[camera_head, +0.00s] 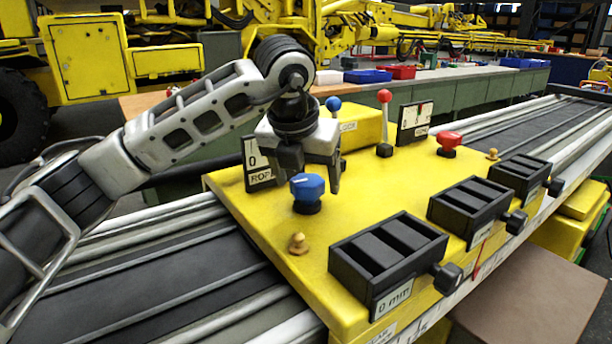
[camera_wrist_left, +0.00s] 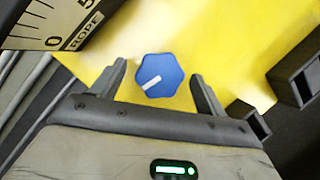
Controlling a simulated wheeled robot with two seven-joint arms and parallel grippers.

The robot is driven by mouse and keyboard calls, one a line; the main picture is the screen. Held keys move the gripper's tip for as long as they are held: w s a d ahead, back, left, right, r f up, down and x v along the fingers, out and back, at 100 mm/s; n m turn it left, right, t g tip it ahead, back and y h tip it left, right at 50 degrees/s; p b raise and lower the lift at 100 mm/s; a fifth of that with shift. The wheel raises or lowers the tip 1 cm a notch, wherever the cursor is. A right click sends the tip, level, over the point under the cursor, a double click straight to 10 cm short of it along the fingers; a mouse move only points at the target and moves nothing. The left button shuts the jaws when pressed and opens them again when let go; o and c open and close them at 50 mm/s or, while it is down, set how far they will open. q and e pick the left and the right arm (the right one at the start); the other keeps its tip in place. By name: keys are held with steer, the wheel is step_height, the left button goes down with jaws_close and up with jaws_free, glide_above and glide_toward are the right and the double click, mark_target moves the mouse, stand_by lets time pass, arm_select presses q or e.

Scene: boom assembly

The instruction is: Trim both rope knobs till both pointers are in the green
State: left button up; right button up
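The blue rope knob (camera_head: 307,188) stands on the yellow panel under my left gripper (camera_head: 312,180). In the left wrist view the blue knob (camera_wrist_left: 159,75) lies between the open fingertips (camera_wrist_left: 160,80), apart from both, with a white mark on its top. The rope gauge (camera_head: 258,163) beside it is partly hidden by my gripper; its scale plate (camera_wrist_left: 55,20) shows in the wrist view, but no pointer or green can be made out. The red knob (camera_head: 448,140) stands farther right, near a second gauge (camera_head: 414,122) with a red mark. My right gripper is not in view.
The yellow panel (camera_head: 240,205) carries black slotted boxes (camera_head: 388,255) with side knobs along its front edge. A red-topped lever (camera_head: 384,120) and a blue-topped lever (camera_head: 334,105) stand at the back. Small brass pegs (camera_head: 298,243) stick up from the panel.

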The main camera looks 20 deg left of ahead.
arm_select(q)
steer(key=v, duration=1.6)
steer(key=shift+p, duration=0.4)
steer(key=shift+w, duration=0.1)
